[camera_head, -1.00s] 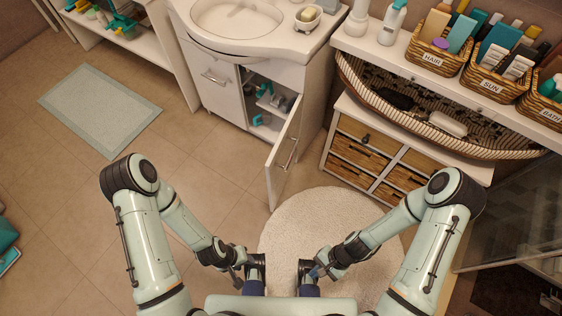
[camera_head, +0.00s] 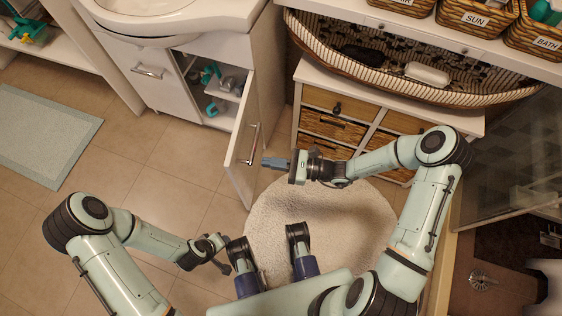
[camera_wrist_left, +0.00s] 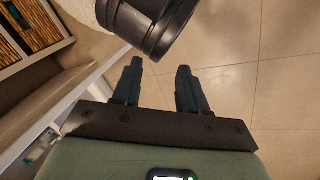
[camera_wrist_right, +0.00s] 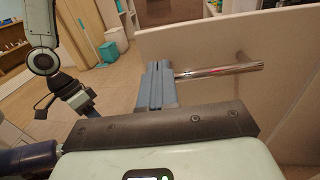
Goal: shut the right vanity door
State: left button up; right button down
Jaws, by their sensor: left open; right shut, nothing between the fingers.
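The right vanity door (camera_head: 236,155) is white and stands swung wide open from the cabinet below the sink. It has a chrome bar handle (camera_head: 254,145). My right gripper (camera_head: 268,162) is shut and empty, with its fingertips close to the door beside the lower part of the handle. In the right wrist view the shut fingers (camera_wrist_right: 157,82) are next to the handle (camera_wrist_right: 222,71), with the door panel (camera_wrist_right: 285,50) beyond; I cannot tell whether they touch. My left gripper (camera_head: 224,262) hangs low near my base. In the left wrist view its fingers (camera_wrist_left: 158,85) are apart and empty.
The open cabinet (camera_head: 212,90) holds teal and grey items on shelves. A wicker drawer unit (camera_head: 335,115) stands to the right of the door, under a shelf with a long basket. A round rug (camera_head: 330,225) lies below; a grey mat (camera_head: 45,135) lies left.

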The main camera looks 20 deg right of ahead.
aim_at(233, 158)
jog(key=b+x, duration=0.1)
jog(key=x, duration=0.7)
jog(key=shift+f+b, duration=0.15)
jog(key=shift+b, duration=0.15)
jog(key=shift+a, duration=0.15)
pick_arm(q)
jog(key=w, duration=0.1)
jog(key=w+a+f, duration=0.1)
jog(key=w+f+t, duration=0.1)
jog(key=shift+a, duration=0.25)
jog(key=shift+a+r, duration=0.1)
pick_arm(e)
jog(key=shift+w+a, duration=0.1)
